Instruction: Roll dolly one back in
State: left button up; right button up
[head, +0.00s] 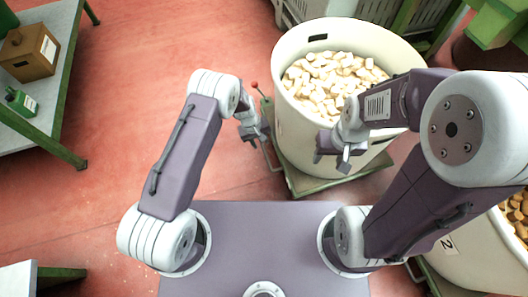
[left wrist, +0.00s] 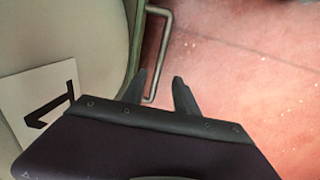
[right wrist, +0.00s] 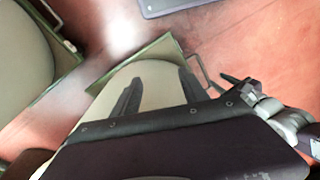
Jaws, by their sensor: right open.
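Dolly one is a low green platform (head: 335,182) under a big cream tub (head: 300,135) of pale corks. The tub's "1" label (left wrist: 40,100) shows in the left wrist view. A thin metal loop handle (left wrist: 152,85) sticks out from the dolly. My left gripper (left wrist: 158,88) is open, with the end of the handle showing between its fingertips; I cannot tell if they touch. In the head view the left gripper (head: 254,138) is beside the tub's left side. My right gripper (right wrist: 158,90) is open and empty over the front of the tub and dolly.
A second cream tub (head: 470,262), marked 2 and holding brown corks, stands at the lower right. A grey crate (head: 372,10) is behind tub one. A green-legged table (head: 50,110) with a wooden box (head: 28,52) is at the left. Red floor between is clear.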

aim_at(265, 152)
pick_arm(q)
jog(key=f+b, duration=0.2)
jog(key=f, duration=0.1)
jog(key=d+f+b, duration=0.1)
jog(key=f+b, duration=0.3)
jog(key=f, duration=0.1)
jog(key=shift+w+d+f+b, duration=0.3)
jog(key=shift+d+f+b, duration=0.05)
grip_shut()
dwell(1.0)
